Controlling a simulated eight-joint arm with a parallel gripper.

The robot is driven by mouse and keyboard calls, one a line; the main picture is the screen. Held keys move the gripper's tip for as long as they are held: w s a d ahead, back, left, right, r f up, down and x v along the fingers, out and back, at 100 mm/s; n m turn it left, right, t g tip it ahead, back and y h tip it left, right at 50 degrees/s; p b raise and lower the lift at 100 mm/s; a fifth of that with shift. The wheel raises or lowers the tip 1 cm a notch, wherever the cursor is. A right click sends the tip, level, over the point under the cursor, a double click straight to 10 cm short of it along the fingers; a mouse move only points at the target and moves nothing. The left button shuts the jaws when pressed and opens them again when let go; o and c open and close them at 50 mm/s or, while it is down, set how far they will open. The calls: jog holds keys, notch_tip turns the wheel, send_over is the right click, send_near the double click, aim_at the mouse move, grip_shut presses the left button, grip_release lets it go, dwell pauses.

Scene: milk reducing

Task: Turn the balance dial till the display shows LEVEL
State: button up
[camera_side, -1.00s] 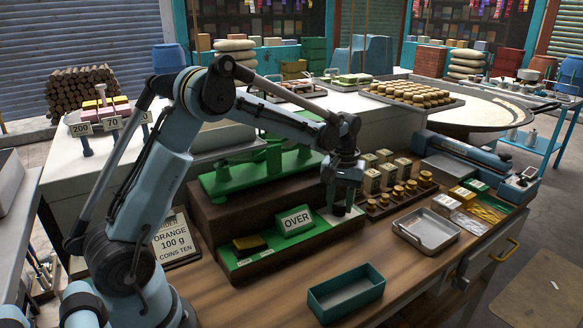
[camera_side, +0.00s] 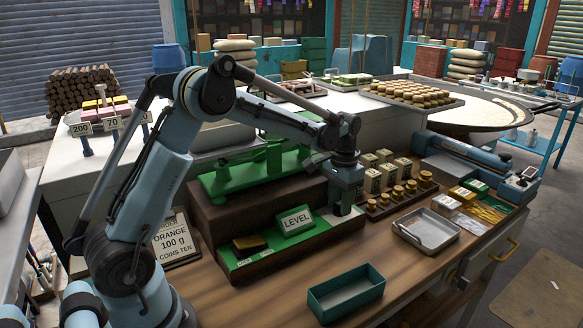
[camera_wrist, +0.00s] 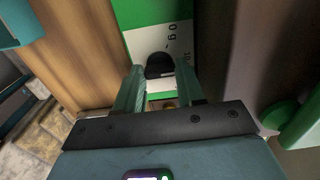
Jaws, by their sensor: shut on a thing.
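The green balance scale (camera_side: 262,168) stands on a dark wooden block on the counter. Its display (camera_side: 296,220) on the green front panel reads LEVEL. My gripper (camera_side: 342,210) points down at the panel's right end and hides the dial in the side view. In the wrist view, my gripper's green fingers (camera_wrist: 160,88) are shut on a black knob, the balance dial (camera_wrist: 159,65), which sits over a white marked plate. Only part of the dial shows. A brown-yellow block (camera_side: 248,242) lies on the panel's left part.
Brass weights (camera_side: 398,190) and small boxes stand right of my gripper. A metal tray (camera_side: 427,235) and an empty teal tray (camera_side: 346,290) lie in front, with bare counter between them.

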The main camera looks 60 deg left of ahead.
dwell(0.4)
jog(key=o, duration=1)
jog(key=shift+o, duration=0.2)
notch_tip(320, 180, up, 12)
jog(key=shift+r, duration=0.1)
